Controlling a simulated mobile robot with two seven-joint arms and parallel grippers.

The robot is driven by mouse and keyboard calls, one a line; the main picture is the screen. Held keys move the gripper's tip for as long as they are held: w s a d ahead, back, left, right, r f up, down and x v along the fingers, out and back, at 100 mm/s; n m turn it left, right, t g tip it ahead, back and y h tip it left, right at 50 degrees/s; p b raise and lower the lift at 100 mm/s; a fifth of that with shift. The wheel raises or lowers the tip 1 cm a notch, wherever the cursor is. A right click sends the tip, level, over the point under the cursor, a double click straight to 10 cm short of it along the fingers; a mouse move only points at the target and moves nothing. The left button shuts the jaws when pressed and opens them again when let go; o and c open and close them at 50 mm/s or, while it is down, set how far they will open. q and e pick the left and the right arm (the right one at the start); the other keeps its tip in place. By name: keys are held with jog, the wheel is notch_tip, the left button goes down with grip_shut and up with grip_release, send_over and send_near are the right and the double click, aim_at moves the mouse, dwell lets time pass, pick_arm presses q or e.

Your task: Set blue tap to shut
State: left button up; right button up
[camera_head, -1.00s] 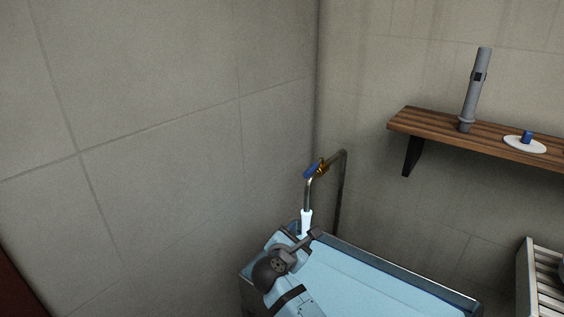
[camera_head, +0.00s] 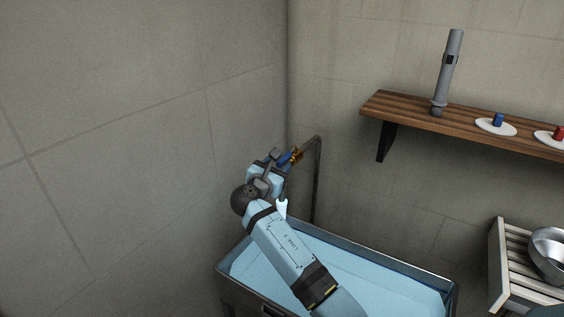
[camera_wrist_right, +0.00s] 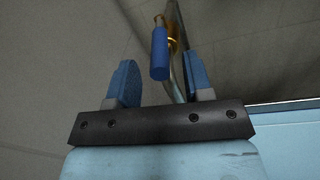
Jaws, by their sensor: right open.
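The blue tap (camera_head: 296,156) has a brass body on a bent metal pipe in the corner above the tank. Its blue lever (camera_wrist_right: 160,52) shows clearly in the right wrist view, beyond the fingertips and between their lines. My right gripper (camera_head: 283,159) is at the tap in the head view and partly covers the lever. In the right wrist view my right gripper (camera_wrist_right: 163,80) is open, with one blue finger on each side and nothing between them. No contact with the lever is visible. My left gripper is not in view.
A tank (camera_head: 385,262) with a metal rim and light blue inside stands below. A wooden shelf (camera_head: 400,104) on the right wall holds a grey tube (camera_head: 449,70) and two white discs with blue and red knobs. A slatted rack (camera_head: 508,275) with a metal bowl (camera_head: 550,252) is at right.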

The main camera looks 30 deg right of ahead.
aim_at(291, 152)
jog(key=shift+x, duration=1.55)
jog(key=shift+c, duration=0.2)
